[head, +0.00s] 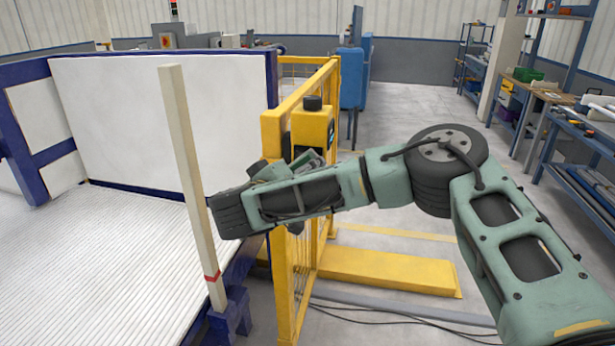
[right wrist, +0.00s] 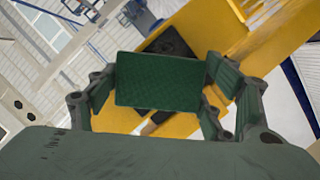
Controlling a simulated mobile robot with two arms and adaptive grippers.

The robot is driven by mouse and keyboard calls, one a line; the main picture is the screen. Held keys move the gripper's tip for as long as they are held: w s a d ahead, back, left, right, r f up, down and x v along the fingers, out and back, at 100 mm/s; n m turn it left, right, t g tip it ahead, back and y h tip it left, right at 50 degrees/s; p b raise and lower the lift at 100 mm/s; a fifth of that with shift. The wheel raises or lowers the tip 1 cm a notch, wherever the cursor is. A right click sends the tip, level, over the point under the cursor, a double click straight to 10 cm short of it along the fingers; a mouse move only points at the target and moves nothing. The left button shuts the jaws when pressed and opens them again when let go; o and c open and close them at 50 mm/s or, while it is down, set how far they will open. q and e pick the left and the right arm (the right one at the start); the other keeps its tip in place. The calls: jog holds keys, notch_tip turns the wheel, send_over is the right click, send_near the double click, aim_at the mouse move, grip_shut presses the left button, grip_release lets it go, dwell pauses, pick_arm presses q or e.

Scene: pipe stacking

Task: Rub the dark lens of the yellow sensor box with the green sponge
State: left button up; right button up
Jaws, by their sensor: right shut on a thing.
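The yellow sensor box (head: 311,130) with a black cap stands on the yellow fence's end post in the head view. In the right wrist view, its dark lens (right wrist: 174,42) shows on a yellow surface just beyond the green sponge (right wrist: 158,90). My right gripper (right wrist: 160,76) is shut on the sponge, one finger at each side. The sponge overlaps the lower part of the lens in this view; I cannot tell if they touch. In the head view my right wrist is just in front of and below the box and hides the sponge. My left gripper is not in view.
A yellow mesh fence (head: 298,270) runs below the box. A pale upright post (head: 187,165) with a red band stands close to the left of my right wrist. A white ribbed bed (head: 100,260) lies left. Floor on the right is mostly free, with cables (head: 400,320).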

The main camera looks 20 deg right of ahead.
jog(key=shift+w+a, duration=0.45)
jog(key=shift+a, duration=0.15)
jog(key=shift+w+a, duration=0.4)
jog(key=shift+a, duration=0.2)
jog(key=shift+r+p, duration=0.5)
jog(key=shift+r, duration=0.25)
jog(key=shift+s+d+p, duration=0.3)
jog(key=shift+s+d, duration=0.4)
jog(key=shift+d, duration=0.3)
jog(key=shift+s+d+p, duration=0.3)
jog(key=shift+s+d, duration=0.35)
jog(key=shift+d, duration=0.4)
jog(key=shift+s+d+p, duration=0.3)
jog(key=shift+s+d, duration=0.4)
jog(key=shift+d, duration=0.3)
jog(key=shift+a, duration=0.1)
jog(key=shift+s+a, duration=0.55)
jog(key=shift+s, duration=0.25)
jog(key=shift+s+a, duration=0.55)
jog(key=shift+s, duration=0.3)
jog(key=shift+s+a, duration=0.55)
jog(key=shift+s, duration=0.25)
jog(key=shift+a, duration=0.1)
jog(key=shift+s+a, duration=0.4)
jog(key=shift+s, duration=0.25)
jog(key=shift+s+a, duration=0.4)
jog(key=shift+s, duration=0.2)
